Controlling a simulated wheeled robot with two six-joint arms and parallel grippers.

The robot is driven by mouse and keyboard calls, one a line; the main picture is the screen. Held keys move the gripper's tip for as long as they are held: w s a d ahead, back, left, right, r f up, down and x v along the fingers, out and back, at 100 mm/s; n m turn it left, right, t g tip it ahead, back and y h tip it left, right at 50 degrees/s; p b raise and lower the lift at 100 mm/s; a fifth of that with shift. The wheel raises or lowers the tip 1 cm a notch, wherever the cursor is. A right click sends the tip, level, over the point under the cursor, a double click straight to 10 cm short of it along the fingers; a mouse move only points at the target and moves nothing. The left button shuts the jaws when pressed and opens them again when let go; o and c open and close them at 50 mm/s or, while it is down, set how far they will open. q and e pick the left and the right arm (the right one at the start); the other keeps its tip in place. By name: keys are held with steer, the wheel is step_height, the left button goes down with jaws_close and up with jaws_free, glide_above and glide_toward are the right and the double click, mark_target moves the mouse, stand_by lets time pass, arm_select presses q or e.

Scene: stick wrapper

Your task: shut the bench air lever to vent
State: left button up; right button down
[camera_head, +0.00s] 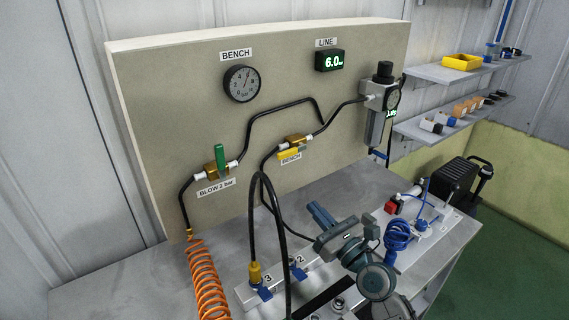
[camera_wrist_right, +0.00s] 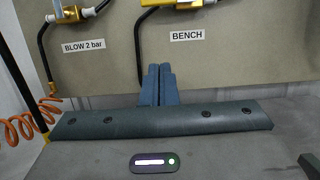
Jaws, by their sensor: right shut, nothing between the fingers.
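The bench air valve (camera_head: 298,139) is a brass body on the panel with a yellow lever (camera_head: 289,155), above the "BENCH" label (camera_head: 291,159). The lever lies roughly along the pipe line. In the right wrist view the yellow lever (camera_wrist_right: 157,3) is cut off at the top edge. My right gripper (camera_head: 317,210) is shut and empty, below and in front of the lever, apart from it. Its blue fingers (camera_wrist_right: 158,84) are together in the right wrist view. My left gripper is not in view.
A second valve with an upright green lever (camera_head: 219,157) is left, labelled "BLOW 2 bar". The bench gauge (camera_head: 242,83) and line display (camera_head: 329,61), reading 6.0, are above. A black hose (camera_head: 253,215) arches up left of my gripper. An orange coiled hose (camera_head: 206,280) hangs at left.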

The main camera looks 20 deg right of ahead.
mark_target(288, 154)
steer(key=shift+r, duration=0.1)
stand_by(0.3)
steer(key=w+a+r+p, duration=0.3)
steer(key=w+r, duration=0.3)
steer(key=w, duration=0.3)
steer(key=shift+a+r+p, duration=0.15)
steer(key=shift+p, duration=0.4)
steer(key=shift+w, duration=0.1)
steer(key=shift+w, duration=0.1)
